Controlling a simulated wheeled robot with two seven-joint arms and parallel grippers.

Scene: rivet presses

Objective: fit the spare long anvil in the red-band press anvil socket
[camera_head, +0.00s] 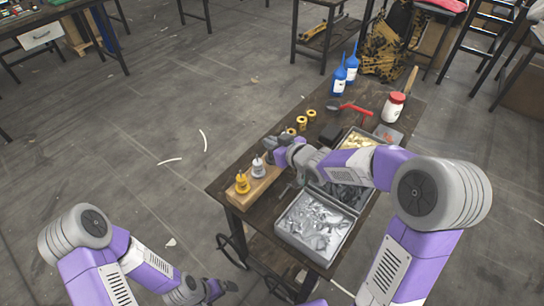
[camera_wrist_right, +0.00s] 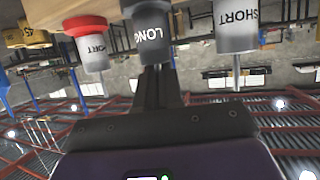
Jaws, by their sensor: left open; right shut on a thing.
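In the right wrist view, which shows the scene upside down, my right gripper (camera_wrist_right: 157,68) is shut on a grey cylinder marked LONG, the long anvil (camera_wrist_right: 151,32). A grey cylinder marked SHORT with a red band (camera_wrist_right: 90,28) is left of it, apart from it. Another grey SHORT anvil (camera_wrist_right: 236,28) is at the right, with a thin pin. In the head view my right gripper (camera_head: 275,148) is over the table by the wooden block (camera_head: 262,187), which carries a yellow and a grey piece. I cannot make out the red band there. My left gripper (camera_head: 224,287) is open and empty.
Metal bins (camera_head: 314,224) of loose parts stand under my right arm. Several gold cylinders (camera_head: 302,123), a red-handled tool (camera_head: 350,107), a red-lidded jar (camera_head: 393,107) and blue bottles (camera_head: 339,78) are farther back on the table. The floor to the left is mostly clear.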

